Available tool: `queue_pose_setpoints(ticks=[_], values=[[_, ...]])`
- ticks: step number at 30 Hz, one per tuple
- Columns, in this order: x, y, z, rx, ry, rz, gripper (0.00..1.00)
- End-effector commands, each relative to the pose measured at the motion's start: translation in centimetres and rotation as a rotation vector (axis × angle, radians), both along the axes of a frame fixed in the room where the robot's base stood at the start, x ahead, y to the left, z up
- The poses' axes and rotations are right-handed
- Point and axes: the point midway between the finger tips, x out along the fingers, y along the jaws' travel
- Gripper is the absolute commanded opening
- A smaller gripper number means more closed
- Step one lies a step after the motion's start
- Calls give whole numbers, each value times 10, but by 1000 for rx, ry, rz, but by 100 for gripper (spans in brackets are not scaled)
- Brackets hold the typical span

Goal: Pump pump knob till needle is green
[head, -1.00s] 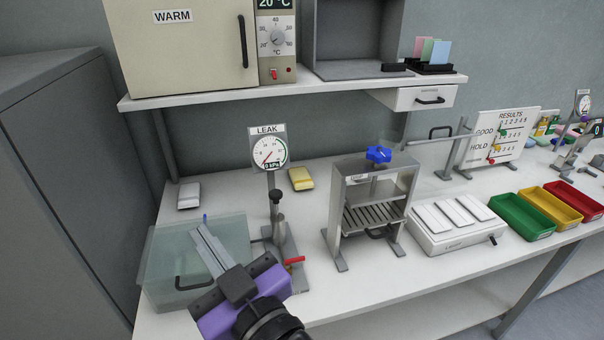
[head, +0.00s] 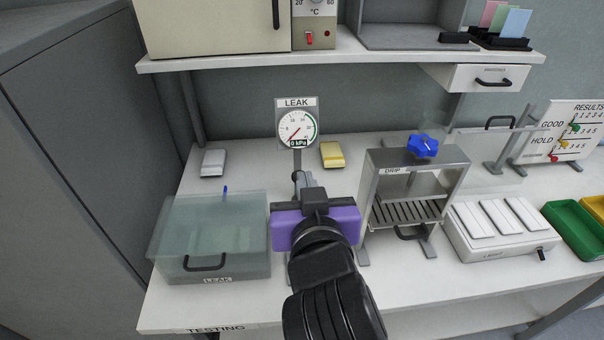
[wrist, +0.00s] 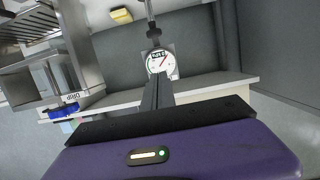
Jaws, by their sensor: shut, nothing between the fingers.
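The LEAK gauge (head: 297,127) stands on a grey post at the back of the bench. Its red needle points to the lower left, away from the green arc on the right, and the display reads 0 kPa. The dark pump knob (head: 297,177) shows just left of my fingertips; the pump body below is hidden by my gripper (head: 309,179). My gripper is shut and empty, pointing toward the knob and gauge. In the wrist view, the gauge (wrist: 161,63) appears beyond the fingers, with the dark knob (wrist: 153,33) close by. Contact cannot be told.
A clear LEAK tank (head: 209,238) stands left of my gripper, and the metal DRIP frame (head: 455,160) with a blue knob (head: 422,146) close on the right. A yellow packet (head: 332,154) and a white packet (head: 212,163) lie behind. A shelf (head: 350,55) overhangs the back.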

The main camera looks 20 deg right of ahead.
Motion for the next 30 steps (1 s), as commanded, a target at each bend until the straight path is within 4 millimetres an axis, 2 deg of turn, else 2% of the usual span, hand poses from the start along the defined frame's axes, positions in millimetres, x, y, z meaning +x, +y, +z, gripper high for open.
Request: queue_pose_setpoints(ticks=[5, 18, 24, 30], values=[[15, -5, -3, 0, 1, -2, 0], [92, -31, -23, 0, 1, -2, 0], [91, -30, -53, -2, 4, 2, 0], [91, -30, -63, -1, 0, 1, 0]])
